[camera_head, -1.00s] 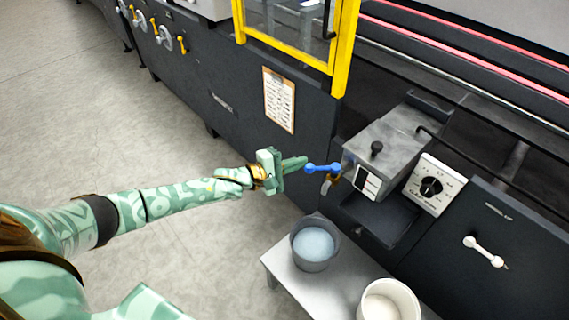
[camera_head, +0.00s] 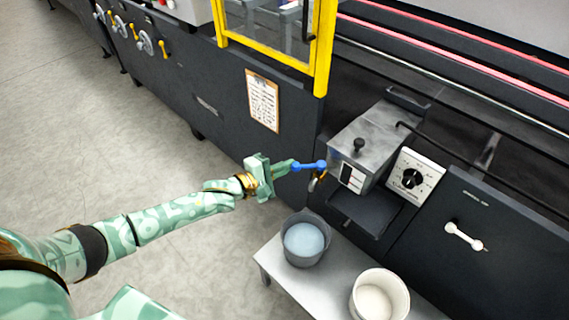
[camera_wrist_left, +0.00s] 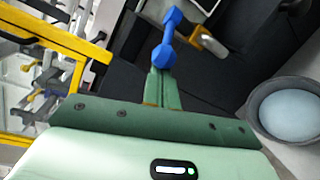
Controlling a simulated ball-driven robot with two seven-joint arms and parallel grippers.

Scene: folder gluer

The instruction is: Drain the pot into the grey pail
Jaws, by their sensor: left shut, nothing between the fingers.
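The pot is a grey metal box (camera_head: 372,140) with a black lid knob, mounted on the dark machine. A blue lever (camera_head: 309,166) sticks out to the left from its tap, with a brass spout (camera_head: 316,183) below. My left gripper (camera_head: 291,167) is shut and empty, its fingertips at the lever's free end. In the left wrist view the fingertips (camera_wrist_left: 161,76) meet the blue lever (camera_wrist_left: 168,40); whether they press on it I cannot tell. The grey pail (camera_head: 305,260) stands below the spout, holding something pale blue; it also shows in the wrist view (camera_wrist_left: 257,117). My right gripper is not in view.
A white pail (camera_head: 362,303) stands right of the grey pail on a low grey bench (camera_head: 330,270). A dial panel (camera_head: 412,178) and a white handle (camera_head: 463,236) are on the machine to the right. A yellow-framed guard (camera_head: 322,60) rises behind. Open floor lies left.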

